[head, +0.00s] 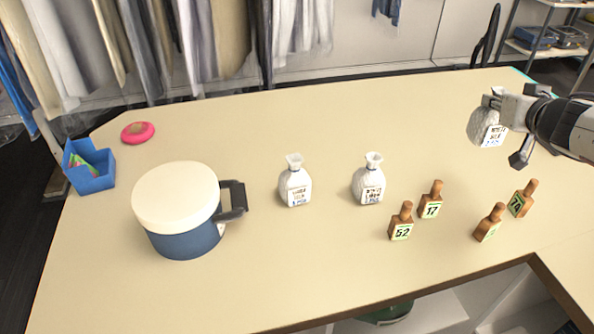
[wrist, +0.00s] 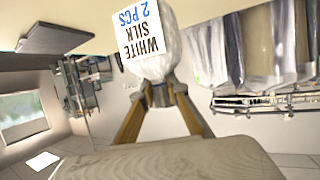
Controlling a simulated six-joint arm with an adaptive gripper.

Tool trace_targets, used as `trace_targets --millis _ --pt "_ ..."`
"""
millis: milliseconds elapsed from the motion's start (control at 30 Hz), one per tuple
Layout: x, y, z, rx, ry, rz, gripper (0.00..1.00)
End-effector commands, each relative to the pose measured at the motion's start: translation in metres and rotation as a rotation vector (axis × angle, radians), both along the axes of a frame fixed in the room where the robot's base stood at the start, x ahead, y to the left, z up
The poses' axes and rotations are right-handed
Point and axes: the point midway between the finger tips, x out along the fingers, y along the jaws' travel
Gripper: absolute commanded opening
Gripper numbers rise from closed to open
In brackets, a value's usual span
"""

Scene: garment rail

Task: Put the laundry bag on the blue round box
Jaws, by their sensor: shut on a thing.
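A white laundry bag (head: 486,127) with a printed label hangs from my gripper (head: 497,101) at the right, above the table. My gripper is shut on its neck. In the wrist view the bag (wrist: 158,67) shows at the fingertips (wrist: 160,92), with a label reading "WHITE SILK 2 PCS". Two similar white laundry bags stand upright on the table, one left of centre (head: 295,184) and one near the centre (head: 369,183). The blue round box (head: 185,243) stands at the left with a cream lid (head: 175,196) on it and a dark handle on its right side. The lid's top is bare.
Several brown bottle-shaped pieces with number tags, such as 52 (head: 401,222) and 17 (head: 431,200), stand at the front right of the table (head: 330,120). A blue open bin (head: 90,181) and a pink round item (head: 138,132) are at the far left. The back middle is clear.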

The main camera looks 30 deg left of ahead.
Motion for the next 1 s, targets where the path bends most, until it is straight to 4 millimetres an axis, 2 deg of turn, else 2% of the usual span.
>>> trace_targets --millis 33,1000 --pt "0.0 0.0 0.007 0.0 -0.005 0.002 0.0" --pt "0.0 0.0 0.101 0.002 -0.005 0.001 0.0"
